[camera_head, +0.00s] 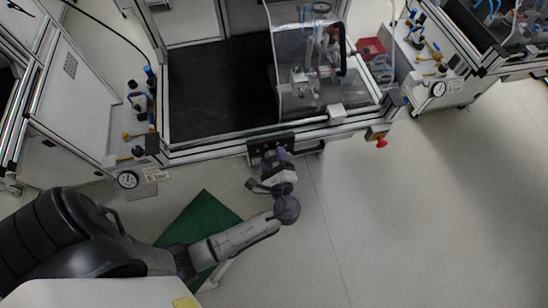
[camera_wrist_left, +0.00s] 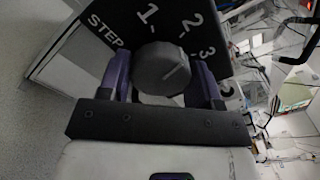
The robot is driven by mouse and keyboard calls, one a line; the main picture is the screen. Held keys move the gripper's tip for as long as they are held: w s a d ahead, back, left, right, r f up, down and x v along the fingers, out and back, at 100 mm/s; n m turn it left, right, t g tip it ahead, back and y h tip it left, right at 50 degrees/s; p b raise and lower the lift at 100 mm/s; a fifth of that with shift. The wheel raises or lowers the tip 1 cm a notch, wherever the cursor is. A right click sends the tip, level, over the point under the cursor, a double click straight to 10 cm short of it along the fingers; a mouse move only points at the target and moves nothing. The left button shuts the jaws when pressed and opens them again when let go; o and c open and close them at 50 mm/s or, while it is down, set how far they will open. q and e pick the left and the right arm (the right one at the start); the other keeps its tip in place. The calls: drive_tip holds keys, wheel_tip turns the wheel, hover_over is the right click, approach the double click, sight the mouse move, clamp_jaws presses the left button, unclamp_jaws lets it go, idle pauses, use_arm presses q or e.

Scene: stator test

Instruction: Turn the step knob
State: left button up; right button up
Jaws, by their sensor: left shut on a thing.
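The step knob (camera_wrist_left: 161,68) is a round dark grey dial with a light pointer line, in the left wrist view. The line slants towards the upper right, roughly towards the printed 3. The knob sits on a black panel (camera_wrist_left: 135,18) marked STEP and with several white numbers. My left gripper (camera_wrist_left: 165,80) has its two purple fingers on either side of the knob, shut on it. In the head view my left gripper (camera_head: 275,163) is at the black panel (camera_head: 258,146) on the front of the test bench, and hides the knob. My right gripper is not in view.
The test bench (camera_head: 215,145) has a dark top and a clear guard (camera_head: 300,70) above it. A red button (camera_head: 381,142) is on its front, right of the panel. The floor to the right is clear.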

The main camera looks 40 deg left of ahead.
use_arm(q)
drive_tip(key=shift+n, duration=0.4)
drive_tip(key=o, duration=0.9)
drive_tip(key=shift+d, duration=0.1)
drive_tip(key=shift+s+d, duration=0.2)
drive_tip(key=v, duration=1.3)
